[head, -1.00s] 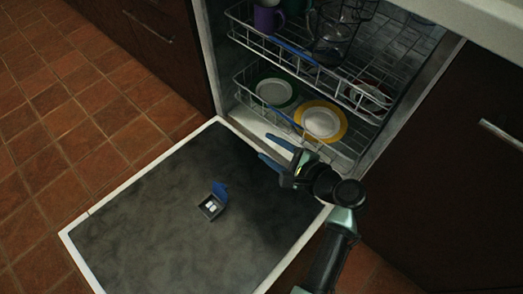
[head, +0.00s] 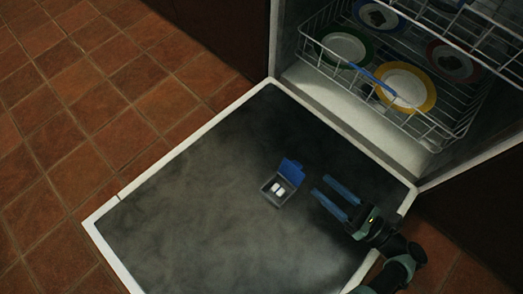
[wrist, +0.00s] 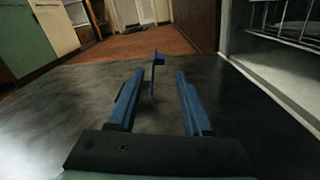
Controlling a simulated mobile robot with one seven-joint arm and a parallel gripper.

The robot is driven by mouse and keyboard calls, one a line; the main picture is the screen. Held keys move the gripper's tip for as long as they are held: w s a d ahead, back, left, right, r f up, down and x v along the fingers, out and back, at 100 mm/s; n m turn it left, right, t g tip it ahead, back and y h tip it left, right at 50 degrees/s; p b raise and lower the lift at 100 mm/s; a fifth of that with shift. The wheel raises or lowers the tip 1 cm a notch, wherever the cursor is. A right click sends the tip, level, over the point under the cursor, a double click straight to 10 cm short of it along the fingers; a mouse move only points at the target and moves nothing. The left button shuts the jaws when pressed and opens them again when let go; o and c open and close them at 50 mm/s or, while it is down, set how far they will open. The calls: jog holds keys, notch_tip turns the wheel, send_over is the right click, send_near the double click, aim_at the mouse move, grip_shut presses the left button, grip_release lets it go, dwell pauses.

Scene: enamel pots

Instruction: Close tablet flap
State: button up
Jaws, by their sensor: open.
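The blue tablet flap (head: 291,171) stands raised on the far right side of a small grey tablet compartment (head: 268,189) in the open dishwasher door. White tablets (head: 278,189) lie in the compartment. My gripper (head: 321,185) is open and empty, low over the door, just right of the flap and apart from it. Its blue fingers point left toward the flap. In the wrist view the flap (wrist: 158,60) stands upright ahead, between and beyond my fingertips (wrist: 160,74). The compartment is barely visible in that view.
The dark inner face of the door (head: 190,190) lies flat and is otherwise clear. The lower rack (head: 350,75) with several plates, such as a yellow-rimmed one (head: 405,87), stands inside the dishwasher behind. Tiled floor (head: 60,130) is at the left.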

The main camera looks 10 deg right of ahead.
aim_at(293, 171)
jog(key=b+x, duration=0.3)
jog(key=x, duration=0.9)
jog(key=shift+f, duration=0.1)
jog(key=shift+w+a+b, duration=0.25)
jog(key=shift+b, duration=0.05)
jog(key=shift+c, duration=0.2)
grip_shut()
